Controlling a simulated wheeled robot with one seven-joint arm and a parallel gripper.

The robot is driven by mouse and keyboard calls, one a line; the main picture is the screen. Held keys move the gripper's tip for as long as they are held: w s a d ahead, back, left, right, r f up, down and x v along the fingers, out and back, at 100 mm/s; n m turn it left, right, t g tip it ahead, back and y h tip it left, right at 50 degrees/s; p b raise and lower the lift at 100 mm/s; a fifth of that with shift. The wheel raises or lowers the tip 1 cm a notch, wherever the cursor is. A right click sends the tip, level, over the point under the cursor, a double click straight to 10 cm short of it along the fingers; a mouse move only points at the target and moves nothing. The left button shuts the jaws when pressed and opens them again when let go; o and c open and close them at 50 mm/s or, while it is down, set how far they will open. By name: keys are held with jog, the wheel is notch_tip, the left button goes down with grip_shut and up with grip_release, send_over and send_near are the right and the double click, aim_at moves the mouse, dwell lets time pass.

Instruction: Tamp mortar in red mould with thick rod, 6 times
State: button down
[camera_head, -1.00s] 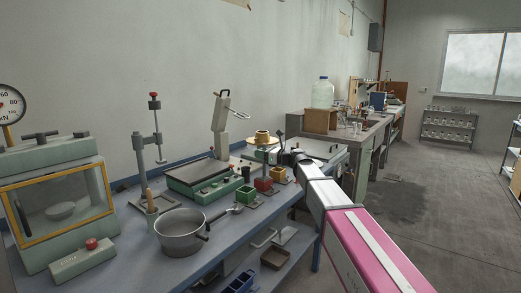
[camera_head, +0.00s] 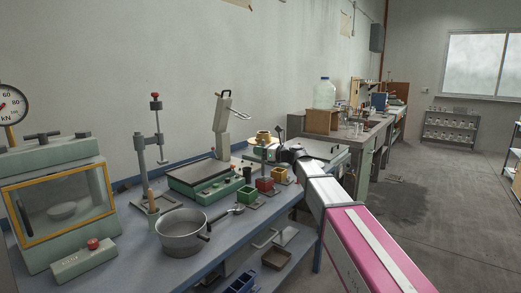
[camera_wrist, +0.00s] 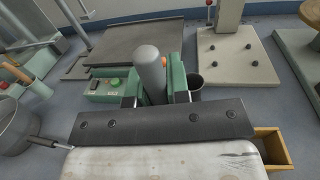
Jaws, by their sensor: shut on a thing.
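My gripper (camera_wrist: 157,92) is shut on a thick grey rod (camera_wrist: 150,65), whose rounded top stands up between the green fingers in the wrist view. In the head view the rod (camera_head: 263,158) is roughly upright, with its lower end at or just over the red mould (camera_head: 265,184). I cannot tell how far the rod reaches inside, and the mortar does not show. The red mould is hidden behind my gripper in the wrist view. A green mould (camera_head: 246,194) stands left of the red one and a yellow mould (camera_head: 279,174) right of it.
Bare bench (camera_head: 140,262) lies at the front left.

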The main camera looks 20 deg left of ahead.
jog(key=shift+w+d+r, duration=0.25)
jog(key=shift+d+r, duration=0.05)
jog(key=shift+r, duration=0.2)
dwell(0.4)
